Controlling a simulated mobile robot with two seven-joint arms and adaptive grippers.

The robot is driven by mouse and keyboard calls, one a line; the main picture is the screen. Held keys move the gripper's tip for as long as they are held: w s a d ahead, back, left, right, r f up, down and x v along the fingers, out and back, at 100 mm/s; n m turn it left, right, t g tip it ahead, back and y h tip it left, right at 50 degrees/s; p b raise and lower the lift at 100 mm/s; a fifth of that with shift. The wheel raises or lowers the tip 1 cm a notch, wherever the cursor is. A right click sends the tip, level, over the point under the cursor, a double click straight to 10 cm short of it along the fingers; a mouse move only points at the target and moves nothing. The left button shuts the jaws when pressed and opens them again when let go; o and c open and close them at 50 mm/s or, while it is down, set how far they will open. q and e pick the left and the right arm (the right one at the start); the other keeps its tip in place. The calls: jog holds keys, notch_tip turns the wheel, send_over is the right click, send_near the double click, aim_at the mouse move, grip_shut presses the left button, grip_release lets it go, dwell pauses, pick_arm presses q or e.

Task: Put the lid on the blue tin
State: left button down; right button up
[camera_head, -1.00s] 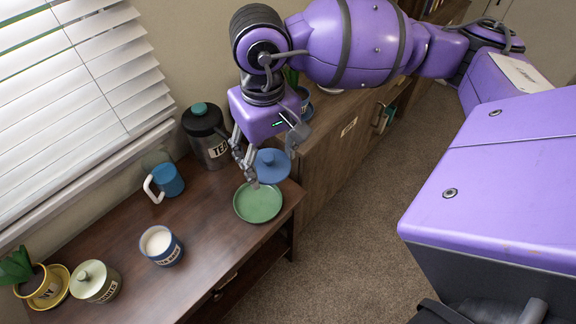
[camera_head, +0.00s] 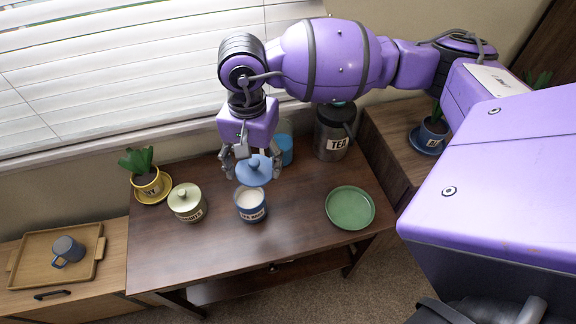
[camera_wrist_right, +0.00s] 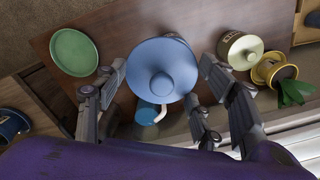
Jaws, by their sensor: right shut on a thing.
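The blue tin (camera_head: 251,211) stands upright and open on the dark desk, with pale contents and a label on its front. The blue lid (camera_head: 254,174) is held in the air by my right gripper (camera_head: 251,164), just above and behind the tin's opening, apart from it. In the wrist view the lid (camera_wrist_right: 160,75) shows with its knob, between the fingers of my right gripper (camera_wrist_right: 158,88). It hides nearly all of the tin there. My left gripper is in neither current view.
A lidded pale green canister (camera_head: 187,204) stands left of the tin, with a potted plant (camera_head: 147,180) beyond. A green plate (camera_head: 350,208) lies to the right. The desk front is clear.

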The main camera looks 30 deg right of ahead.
jog(key=w+f+m, duration=0.1)
jog(key=f+m, duration=0.3)
jog(key=w+a+f+m+b, duration=0.1)
jog(key=f+m, duration=0.3)
jog(key=f, duration=0.1)
jog(key=w+f+m+b, duration=0.1)
jog(key=w+f+m, duration=0.1)
jog(key=f+m, duration=0.2)
jog(key=shift+w+a+f+m, duration=0.1)
jog(key=shift+a+f+m, duration=0.25)
jog(key=shift+m, duration=0.15)
jog(key=shift+f+b, duration=0.3)
jog(key=shift+f, duration=0.4)
pick_arm(q)
jog(key=shift+s+a+f, duration=0.1)
jog(key=shift+f, duration=0.5)
jog(key=shift+s+a+f, duration=0.1)
jog(key=shift+f, duration=0.5)
pick_arm(e)
jog(key=shift+w, duration=0.1)
pick_arm(q)
jog(key=shift+s+f, duration=0.15)
jog(key=shift+s, duration=0.2)
jog(key=shift+s, duration=0.25)
